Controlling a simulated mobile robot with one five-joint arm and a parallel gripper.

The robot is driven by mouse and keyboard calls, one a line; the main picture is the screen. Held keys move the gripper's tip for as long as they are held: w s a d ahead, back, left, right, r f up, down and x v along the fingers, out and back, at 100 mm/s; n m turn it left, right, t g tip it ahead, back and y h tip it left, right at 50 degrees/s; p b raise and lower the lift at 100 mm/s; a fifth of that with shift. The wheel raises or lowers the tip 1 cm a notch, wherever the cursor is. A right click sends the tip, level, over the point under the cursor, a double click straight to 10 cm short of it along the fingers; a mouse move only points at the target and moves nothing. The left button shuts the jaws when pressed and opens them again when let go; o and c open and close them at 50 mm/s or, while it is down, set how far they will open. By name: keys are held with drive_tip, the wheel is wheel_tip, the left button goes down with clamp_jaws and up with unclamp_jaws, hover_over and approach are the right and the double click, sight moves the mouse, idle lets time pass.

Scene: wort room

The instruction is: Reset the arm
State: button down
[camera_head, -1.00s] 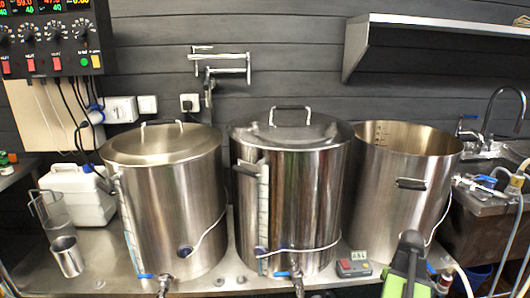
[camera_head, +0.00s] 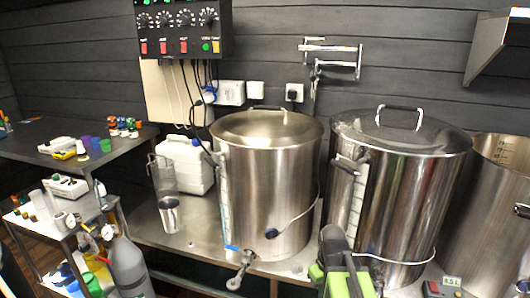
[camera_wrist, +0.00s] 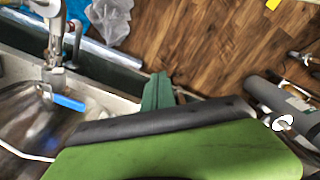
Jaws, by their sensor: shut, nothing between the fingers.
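My gripper (camera_wrist: 158,82) shows in the wrist view as narrow dark green fingers beyond a black and bright green body. The fingers are together and hold nothing. In the head view, my green and grey arm rises at the bottom centre, in front of the middle steel kettle (camera_head: 395,185). In the wrist view, a tap with a blue lever (camera_wrist: 68,102) is to the left of the fingers, apart from them.
A lidded kettle (camera_head: 265,175) stands left of the middle one, and an open kettle (camera_head: 498,210) at the right edge. A control box (camera_head: 180,28) hangs above. A cluttered cart (camera_head: 60,225) and gas cylinder (camera_head: 127,265) are at left. Wooden floor (camera_wrist: 220,45) is partly clear.

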drive_tip(key=s+a, duration=0.1)
drive_tip(key=a, duration=0.4)
wheel_tip(320, 180, up, 18)
drive_tip(key=d+m+p, duration=0.1)
drive_tip(key=m+p, duration=0.3)
drive_tip(key=p, duration=1.4)
drive_tip(key=shift+s, duration=0.4)
drive_tip(key=shift+r, duration=0.1)
